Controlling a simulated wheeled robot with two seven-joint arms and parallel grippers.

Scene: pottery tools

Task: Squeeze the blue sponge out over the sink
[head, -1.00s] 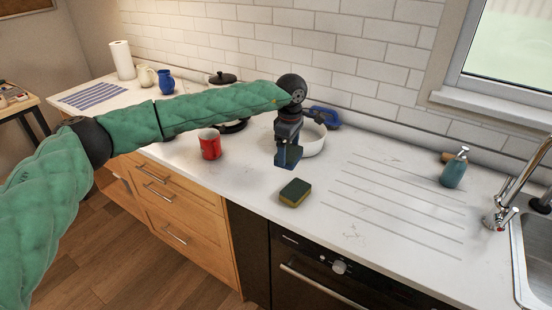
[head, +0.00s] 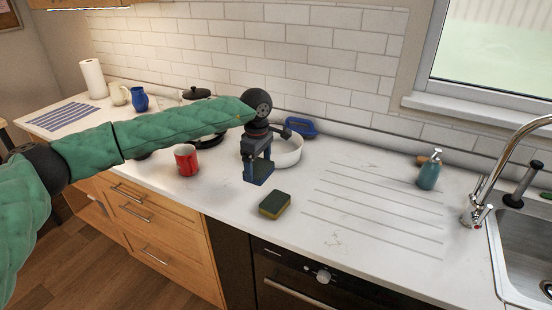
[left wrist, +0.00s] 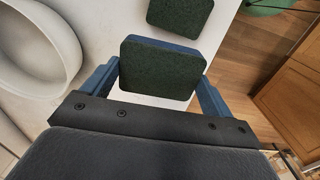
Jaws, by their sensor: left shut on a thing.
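The blue sponge with a dark green pad sits between the fingers of my left gripper (head: 258,178), which is shut on it. In the left wrist view the sponge's green face (left wrist: 160,70) fills the gap between the two blue fingers, with a blue edge showing. In the head view the gripper hangs over the counter, just behind and left of a yellow and green sponge (head: 275,204). The sink (head: 496,262) is at the far right, well away from the gripper, and is cut off by the frame. My right gripper is not in view.
A red mug (head: 186,160) stands left of the gripper. A white pan (head: 288,152) and a blue dish (head: 301,128) are behind it. A teal soap bottle (head: 429,172) and the tap (head: 482,195) are at the right. The grooved counter (head: 365,205) between is clear.

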